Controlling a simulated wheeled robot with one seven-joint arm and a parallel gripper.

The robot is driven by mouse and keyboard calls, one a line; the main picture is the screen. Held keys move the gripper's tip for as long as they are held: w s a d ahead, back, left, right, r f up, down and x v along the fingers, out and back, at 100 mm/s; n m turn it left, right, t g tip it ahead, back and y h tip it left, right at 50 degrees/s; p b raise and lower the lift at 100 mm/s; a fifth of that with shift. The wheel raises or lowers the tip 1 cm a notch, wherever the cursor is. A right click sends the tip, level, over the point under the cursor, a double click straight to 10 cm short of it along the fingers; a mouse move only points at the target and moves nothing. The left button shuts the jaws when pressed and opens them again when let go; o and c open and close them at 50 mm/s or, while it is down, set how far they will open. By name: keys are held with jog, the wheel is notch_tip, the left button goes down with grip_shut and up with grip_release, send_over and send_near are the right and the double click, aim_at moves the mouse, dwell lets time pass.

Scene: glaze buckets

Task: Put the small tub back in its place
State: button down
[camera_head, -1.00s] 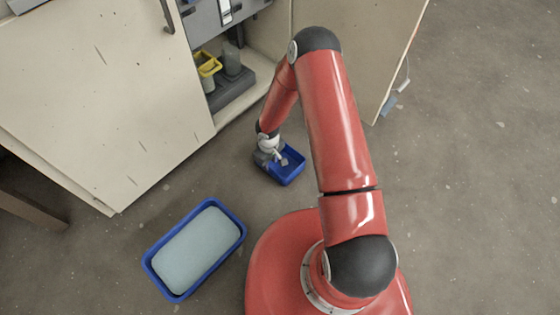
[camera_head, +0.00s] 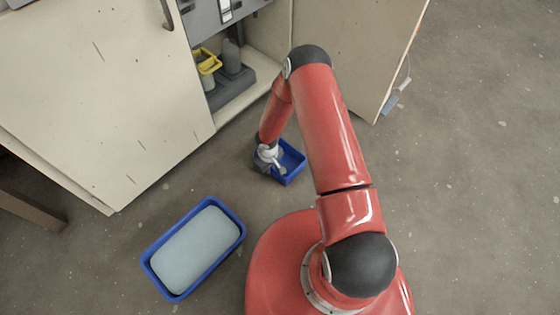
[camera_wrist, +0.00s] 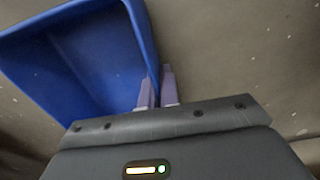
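The small blue tub (camera_head: 291,174) stands upright, open side up, apparently on the floor in front of the open cabinet. It also fills the upper left of the wrist view (camera_wrist: 90,55) and looks empty. My gripper (camera_head: 276,168) is at the tub's left side in the head view. In the wrist view, the two fingers of my gripper (camera_wrist: 157,88) are close together, one on each side of the tub's wall, and look shut on it. My wrist hides part of the tub's left side in the head view.
A larger blue tub (camera_head: 153,275) with a pale grey-blue filling stands at lower left. The open cabinet holds a yellow bucket (camera_head: 206,60) and a grey container (camera_head: 232,56) on a dark grey base (camera_head: 231,88). Cabinet doors (camera_head: 90,90) stand at both sides.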

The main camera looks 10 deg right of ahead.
jog(key=shift+r, duration=0.15)
notch_tip(320, 180, up, 20)
jog(key=p, duration=0.3)
jog(key=s+d+r+m+p, duration=0.1)
jog(key=d+r+m+p, duration=0.1)
jog(key=d+r+m, duration=0.35)
jog(key=s+d+r+m+p, duration=0.1)
jog(key=d+r+m+p, duration=0.15)
jog(key=r, duration=0.65)
jog(key=w+a+f+n+b, duration=0.1)
jog(key=a+f+n+b, duration=0.1)
jog(key=a+f+n, duration=0.2)
jog(key=w+a+f+n+b, duration=0.1)
jog(key=a+f+n, duration=0.3)
jog(key=f, duration=0.6)
jog(key=shift+f+b, duration=0.4)
jog(key=shift+b, duration=0.2)
notch_tip(320, 180, down, 20)
jog(key=b, duration=0.3)
jog(key=shift+r, duration=0.2)
